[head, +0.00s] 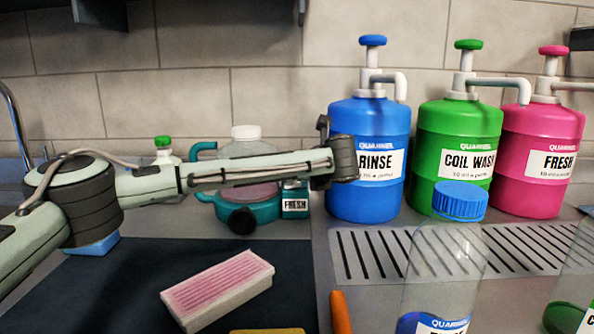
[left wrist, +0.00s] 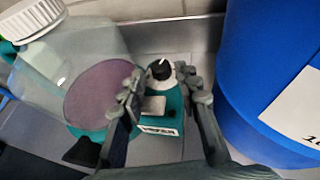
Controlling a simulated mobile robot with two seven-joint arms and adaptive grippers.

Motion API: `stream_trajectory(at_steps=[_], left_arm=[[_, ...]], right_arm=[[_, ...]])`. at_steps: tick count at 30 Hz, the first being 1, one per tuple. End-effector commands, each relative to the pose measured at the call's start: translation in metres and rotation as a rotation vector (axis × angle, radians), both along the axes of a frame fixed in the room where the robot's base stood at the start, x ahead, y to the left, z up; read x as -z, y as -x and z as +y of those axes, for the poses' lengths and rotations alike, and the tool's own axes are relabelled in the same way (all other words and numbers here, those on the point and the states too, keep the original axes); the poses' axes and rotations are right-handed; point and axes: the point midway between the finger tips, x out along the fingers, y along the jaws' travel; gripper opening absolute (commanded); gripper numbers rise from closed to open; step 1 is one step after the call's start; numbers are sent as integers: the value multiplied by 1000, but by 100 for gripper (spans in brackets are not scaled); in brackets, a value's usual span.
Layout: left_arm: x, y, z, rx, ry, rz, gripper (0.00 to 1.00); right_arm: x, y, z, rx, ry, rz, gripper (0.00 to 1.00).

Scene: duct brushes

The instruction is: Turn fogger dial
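The fogger (head: 262,209) has a teal base and a clear tank with a white cap, and stands behind my left arm in the head view. It also shows in the left wrist view (left wrist: 92,60). Its dial (left wrist: 160,69), a black knob on a white round face, is at the right end of the base. My left gripper (left wrist: 164,88) is open, with one finger on each side of the dial in that view; I cannot tell whether they touch it. In the head view my left wrist covers part of the fogger and the fingers are hard to make out. My right gripper is not in view.
The blue RINSE jug (head: 368,200) stands close right of the fogger, with green (head: 458,135) and pink (head: 540,125) jugs beyond. A blue-capped bottle (head: 445,250) stands in front. A pink-topped block (head: 218,285) lies on the dark mat (head: 110,290). A slotted drain (head: 380,254) is at right.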

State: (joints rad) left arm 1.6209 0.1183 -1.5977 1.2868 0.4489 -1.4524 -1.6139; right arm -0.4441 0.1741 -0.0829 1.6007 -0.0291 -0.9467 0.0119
Motion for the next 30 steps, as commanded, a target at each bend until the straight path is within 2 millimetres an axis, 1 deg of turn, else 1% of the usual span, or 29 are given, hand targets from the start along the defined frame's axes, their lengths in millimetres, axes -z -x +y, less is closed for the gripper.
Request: stream_trajectory(at_steps=[3, 7, 11, 17, 20, 25, 30], left_arm=[[6, -16, 5, -3, 0, 0, 32], [11, -28, 8, -2, 0, 0, 32], [13, -32, 9, 0, 1, 0, 32], [14, -33, 9, 0, 1, 0, 32], [14, -32, 9, -1, 1, 0, 22], [14, -32, 9, -1, 1, 0, 1], [14, -33, 8, -14, 1, 0, 0]], right_arm=[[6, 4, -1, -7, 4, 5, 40], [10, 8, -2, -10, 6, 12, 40], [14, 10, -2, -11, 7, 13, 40], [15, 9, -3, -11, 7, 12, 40], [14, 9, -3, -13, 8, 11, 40], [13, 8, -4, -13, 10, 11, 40], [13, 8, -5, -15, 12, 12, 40]])
